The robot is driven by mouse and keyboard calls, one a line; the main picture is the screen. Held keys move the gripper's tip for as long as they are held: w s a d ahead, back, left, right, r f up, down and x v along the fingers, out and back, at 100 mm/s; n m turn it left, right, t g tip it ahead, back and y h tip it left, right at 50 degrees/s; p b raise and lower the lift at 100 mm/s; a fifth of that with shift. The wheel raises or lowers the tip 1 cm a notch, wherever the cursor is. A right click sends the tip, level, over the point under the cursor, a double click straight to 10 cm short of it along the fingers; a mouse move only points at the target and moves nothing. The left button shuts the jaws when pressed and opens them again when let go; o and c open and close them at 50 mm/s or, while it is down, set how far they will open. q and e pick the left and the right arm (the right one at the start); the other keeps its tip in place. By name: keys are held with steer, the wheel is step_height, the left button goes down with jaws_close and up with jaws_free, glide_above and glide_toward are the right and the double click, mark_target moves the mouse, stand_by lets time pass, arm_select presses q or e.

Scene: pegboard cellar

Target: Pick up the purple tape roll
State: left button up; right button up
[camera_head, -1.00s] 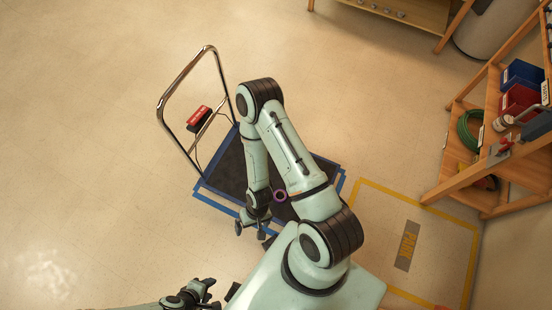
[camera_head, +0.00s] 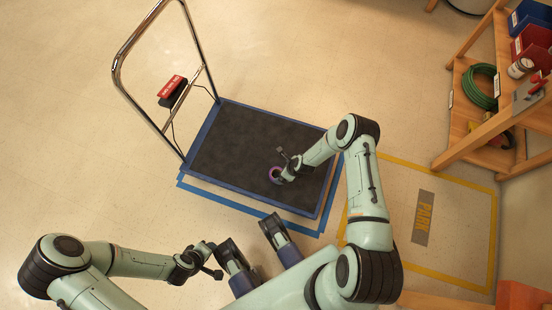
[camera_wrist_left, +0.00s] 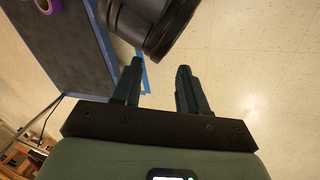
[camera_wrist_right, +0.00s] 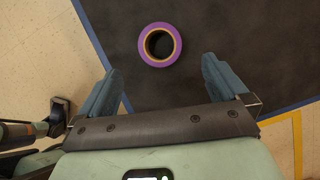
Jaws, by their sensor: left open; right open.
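The purple tape roll (camera_head: 273,175) lies on the dark deck of a platform trolley (camera_head: 235,150), partly covered by my right gripper (camera_head: 284,167) in the head view. In the right wrist view the roll (camera_wrist_right: 144,45) lies flat, hole facing the camera, just beyond and between the open fingertips (camera_wrist_right: 160,66). The gripper is empty; I cannot tell its height above the deck. My left gripper (camera_head: 213,260) is open and empty, in front of the trolley. The roll (camera_wrist_left: 47,5) also shows at the top left of the left wrist view.
The trolley's chrome handle (camera_head: 120,90) rises at the left with a red and black box (camera_head: 173,91) on it. Blue tape (camera_head: 250,211) edges the floor around the trolley. A wooden shelf (camera_head: 470,150) with bins stands at the right. Open floor (camera_head: 70,170) lies left.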

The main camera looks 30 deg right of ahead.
steer(key=b, duration=0.2)
glide_toward(275, 175)
steer(key=shift+x, duration=1.25)
steer(key=shift+b+x, duration=0.45)
steer(key=shift+x, duration=0.8)
steer(key=shift+b+x, duration=0.45)
steer(key=shift+x, duration=0.45)
steer(key=shift+w+f, duration=0.1)
steer(key=shift+f, duration=0.1)
arm_select(q)
step_height(275, 175, down, 6)
steer(key=a, duration=0.2)
steer(key=shift+w+a+n+y, duration=0.3)
steer(key=shift+w, duration=0.1)
arm_select(e)
steer(key=c, duration=1)
steer(key=shift+c, duration=0.2)
steer(key=shift+r, duration=0.15)
